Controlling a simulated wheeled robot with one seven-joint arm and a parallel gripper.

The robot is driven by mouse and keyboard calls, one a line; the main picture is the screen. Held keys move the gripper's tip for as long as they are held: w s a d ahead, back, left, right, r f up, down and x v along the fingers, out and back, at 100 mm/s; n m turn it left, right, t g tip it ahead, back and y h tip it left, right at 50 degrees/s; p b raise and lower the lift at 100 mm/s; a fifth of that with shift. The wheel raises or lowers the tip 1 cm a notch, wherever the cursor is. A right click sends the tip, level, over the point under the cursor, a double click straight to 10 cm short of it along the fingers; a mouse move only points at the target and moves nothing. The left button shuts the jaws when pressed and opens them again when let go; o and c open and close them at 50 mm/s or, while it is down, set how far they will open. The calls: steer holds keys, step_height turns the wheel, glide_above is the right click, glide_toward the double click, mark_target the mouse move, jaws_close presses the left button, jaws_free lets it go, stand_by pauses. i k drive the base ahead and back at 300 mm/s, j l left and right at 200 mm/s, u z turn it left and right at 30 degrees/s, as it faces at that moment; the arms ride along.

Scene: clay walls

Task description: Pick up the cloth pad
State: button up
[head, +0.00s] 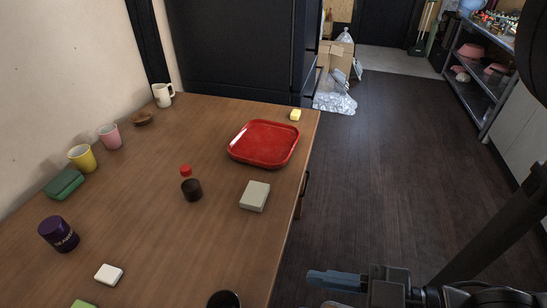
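I cannot tell for sure which item is the cloth pad. A pale grey-green, flat rectangular block (255,196) lies near the right edge of the wooden table and may be it. A dark green, low rectangular item (64,184) by the wall is another candidate. My gripper (338,282) is at the bottom of the head view, off the table's right side, over the floor. A blue finger points left, and the lower part is cut off by the frame. I see nothing held, and its opening is unclear.
The table (150,215) also bears a red tray (263,143), a dark red-capped bottle (191,185), a purple can (58,233), several cups, a white block (109,274) and a small yellow block (295,115). A metal shelf (483,90) stands right. The floor between is clear.

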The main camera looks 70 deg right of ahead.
mark_target(254, 197)
steer(key=z, duration=1.6)
steer(key=u, duration=0.85)
steer(key=k+j+z, duration=0.2)
steer(key=k+j, duration=0.2)
steer(key=k+j+z, duration=0.15)
steer(key=k+j, duration=0.2)
steer(key=k, duration=0.25)
steer(key=i, duration=0.5)
